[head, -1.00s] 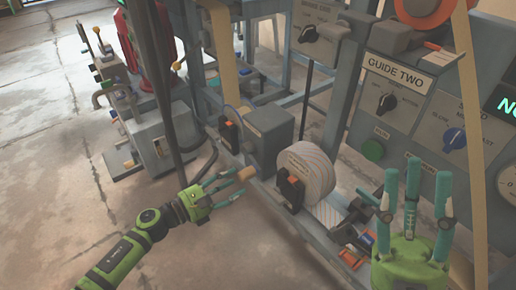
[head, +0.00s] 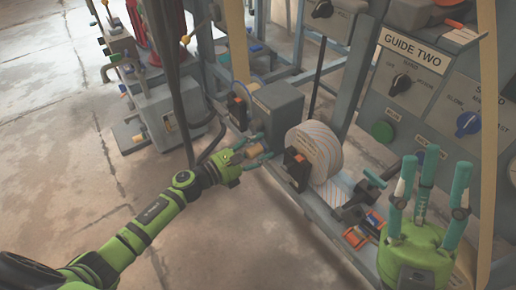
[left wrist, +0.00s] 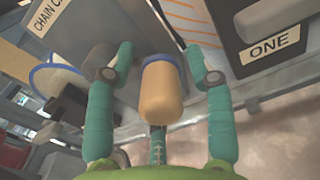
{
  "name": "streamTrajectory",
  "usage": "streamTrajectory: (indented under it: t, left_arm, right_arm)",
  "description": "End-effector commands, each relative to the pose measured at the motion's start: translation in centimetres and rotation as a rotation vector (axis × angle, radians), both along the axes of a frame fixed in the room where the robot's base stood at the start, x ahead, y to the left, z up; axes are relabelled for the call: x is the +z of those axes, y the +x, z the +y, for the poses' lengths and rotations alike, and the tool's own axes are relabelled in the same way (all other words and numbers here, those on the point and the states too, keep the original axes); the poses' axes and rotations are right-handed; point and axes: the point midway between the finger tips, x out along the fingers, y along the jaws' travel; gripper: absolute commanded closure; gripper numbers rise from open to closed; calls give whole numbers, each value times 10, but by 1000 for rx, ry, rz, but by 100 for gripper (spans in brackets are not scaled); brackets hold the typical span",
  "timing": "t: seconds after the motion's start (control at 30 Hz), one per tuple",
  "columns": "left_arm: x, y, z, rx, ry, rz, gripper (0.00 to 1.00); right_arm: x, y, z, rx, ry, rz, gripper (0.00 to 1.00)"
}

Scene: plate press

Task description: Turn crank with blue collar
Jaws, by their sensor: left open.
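The crank's tan handle with a blue collar at its base shows in the left wrist view (left wrist: 163,92), between the spread teal fingers of my left gripper (left wrist: 158,100). The left gripper is open around the handle, and I see no finger clearly closed on it. In the head view the left gripper (head: 257,152) is at the handle (head: 253,149), in front of the grey box; its fingers partly hide the handle and the collar. My right gripper (head: 425,195) is at the lower right, its teal fingers pointing up, spread and empty.
A striped paper roll (head: 328,160) with a black switch block (head: 297,163) stands just right of the handle. The GUIDE TWO panel (head: 415,55) with knobs and a green button (head: 382,131) is further right. Open floor (head: 150,235) lies in front at left.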

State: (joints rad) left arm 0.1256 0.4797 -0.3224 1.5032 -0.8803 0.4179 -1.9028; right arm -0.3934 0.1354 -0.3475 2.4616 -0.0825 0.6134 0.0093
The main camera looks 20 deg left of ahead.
Motion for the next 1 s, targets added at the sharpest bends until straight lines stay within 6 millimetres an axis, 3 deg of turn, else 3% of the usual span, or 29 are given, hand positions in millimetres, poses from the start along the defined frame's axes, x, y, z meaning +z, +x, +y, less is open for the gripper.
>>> streamTrajectory:
  t: [0.03, 0.13, 0.17, 1.0]
  left_arm:
    - [0, 0, 0, 0, 0, 0, 59]
    - [0, 0, 0, 0, 0, 0, 99]
    - [0, 0, 0, 0, 0, 0, 100]
    - [-9, -2, 1, 3, 21, 0, 100]
  right_arm:
    - [0, 0, 0, 0, 0, 0, 60]
    - [0, 0, 0, 0, 0, 0, 60]
    - [0, 0, 0, -1, 0, 0, 60]
    - [-3, -3, -3, 1, 14, -24, 60]
